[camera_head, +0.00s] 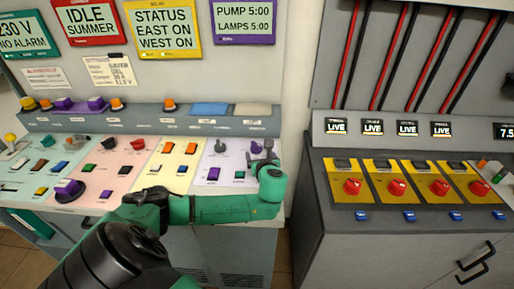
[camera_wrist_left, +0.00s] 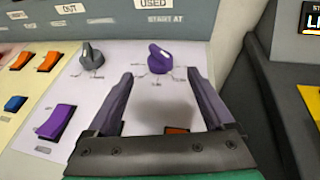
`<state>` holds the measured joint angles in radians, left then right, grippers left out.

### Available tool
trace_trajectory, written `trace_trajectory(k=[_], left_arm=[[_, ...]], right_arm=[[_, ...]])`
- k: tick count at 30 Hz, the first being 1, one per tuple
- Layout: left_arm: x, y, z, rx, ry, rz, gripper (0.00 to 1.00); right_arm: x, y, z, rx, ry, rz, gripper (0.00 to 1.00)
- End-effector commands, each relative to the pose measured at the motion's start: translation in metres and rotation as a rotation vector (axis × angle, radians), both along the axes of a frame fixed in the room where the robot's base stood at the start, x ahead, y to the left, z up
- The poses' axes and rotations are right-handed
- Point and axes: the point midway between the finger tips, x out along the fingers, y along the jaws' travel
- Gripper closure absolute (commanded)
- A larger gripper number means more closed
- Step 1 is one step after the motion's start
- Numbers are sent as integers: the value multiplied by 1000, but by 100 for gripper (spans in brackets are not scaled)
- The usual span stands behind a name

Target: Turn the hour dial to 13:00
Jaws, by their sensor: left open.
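A purple dial (camera_wrist_left: 160,59) with a pale mark on its upper left sits on the light panel under the label "START AT". Small scale marks ring it, too blurred to read. My left gripper (camera_wrist_left: 160,76) is open, its two fingers pointing at the dial from the near side, the dial just beyond and between the tips. In the head view the left gripper (camera_head: 263,160) is over the right end of the sloped console and partly hides the dial. The purple display (camera_head: 244,22) reads "PUMP 5:00, LAMPS 5:00". My right gripper is not in view.
A grey dial (camera_wrist_left: 91,54) stands left of the purple one. A purple rocker switch (camera_wrist_left: 57,122) and an orange button (camera_wrist_left: 177,130) lie nearer. A raised ledge (camera_head: 190,122) runs behind. A dark cabinet (camera_head: 400,215) with red knobs stands to the right.

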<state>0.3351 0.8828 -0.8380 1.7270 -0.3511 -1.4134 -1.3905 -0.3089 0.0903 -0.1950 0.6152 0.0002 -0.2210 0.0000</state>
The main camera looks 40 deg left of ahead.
Motion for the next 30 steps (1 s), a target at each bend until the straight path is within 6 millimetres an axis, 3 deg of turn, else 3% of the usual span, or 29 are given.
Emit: trace_trajectory(k=[7, 18, 25, 30], left_arm=[[35, 40, -22, -1, -1, 3, 14], [43, 48, -27, -2, 0, -1, 14], [43, 48, -27, -2, 0, -1, 100], [43, 48, -27, -1, 0, 6, 99]], right_arm=[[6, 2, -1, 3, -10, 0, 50], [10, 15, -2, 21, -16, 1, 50], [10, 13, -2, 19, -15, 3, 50], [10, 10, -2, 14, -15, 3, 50]])
